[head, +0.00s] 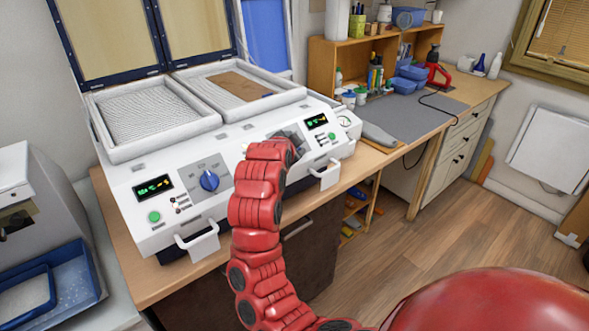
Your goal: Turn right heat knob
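The white twin heating machine (240,136) stands on a wooden bench. Its left blue heat knob (209,180) shows clearly on the left half of the front panel. My red arm, which appears to be my right one, reaches up from the bottom to the right half of the panel. My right gripper (291,136) is at the place of the right heat knob, between the two displays. The wrist hides the right knob and most of the gripper, so I cannot tell whether they touch. My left gripper is not in view.
The left display (153,187) and right display (317,121) are lit. White handles (197,237) stick out from the machine's front. A grey machine with a blue tray (50,290) stands at left. A workbench with a grey mat (405,120) is at right. Open floor lies at lower right.

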